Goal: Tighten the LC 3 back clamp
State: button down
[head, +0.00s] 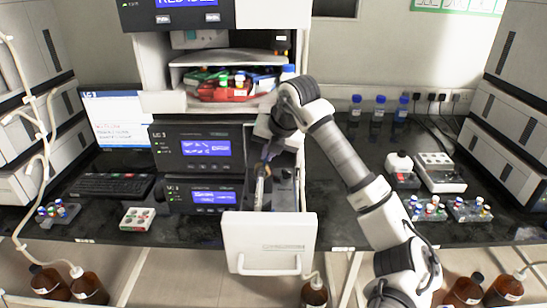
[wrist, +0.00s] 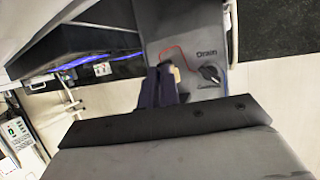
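The LC 3 unit (head: 168,143) stands in the middle stack with its screens lit blue. Its white-fronted drawer (head: 268,238) is pulled out toward me. Inside the drawer, a slim pale column-like piece (head: 259,193) lies lengthwise. My gripper (head: 265,158) reaches down into the back part of the open drawer. In the wrist view its dark fingers (wrist: 159,88) are close together beside a small beige piece. A grey drawer panel marked "Drain" with a black knob (wrist: 210,73) is beyond them. I cannot make out the back clamp or whether the fingers touch it.
A red tray of bottles (head: 226,92) sits above the drawer. More vial racks (head: 470,209) and a white device (head: 440,172) stand at right. Brown bottles (head: 88,285) are below the bench.

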aim_at(244, 156)
jog(key=a+h+b, duration=0.2)
jog(key=h, duration=0.1)
jog(key=shift+r+n+h, duration=0.1)
jog(key=shift+n+h, duration=0.2)
jog(key=shift+n, duration=0.1)
jog(key=a+h+b, duration=0.1)
jog(key=h, duration=0.1)
jog(key=shift+a+n+h+b, duration=0.2)
jog(key=shift+n+h+b, duration=0.1)
jog(key=shift+b, duration=0.1)
jog(key=h+b, duration=0.1)
jog(key=a+h+b, duration=0.1)
jog(key=h, duration=0.1)
jog(key=shift+a+f+n, duration=0.3)
jog(key=shift+f, duration=0.1)
jog(key=shift+a+f+n+h+b, duration=0.15)
jog(key=shift+a+f+h+b, duration=0.1)
jog(key=shift+h+b, duration=0.35)
jog(key=shift+a+f+n+h+b, duration=0.15)
jog(key=shift+a+h+b, duration=0.2)
jog(key=shift+h, duration=0.45)
jog(key=c, duration=1.6)
grip_release()
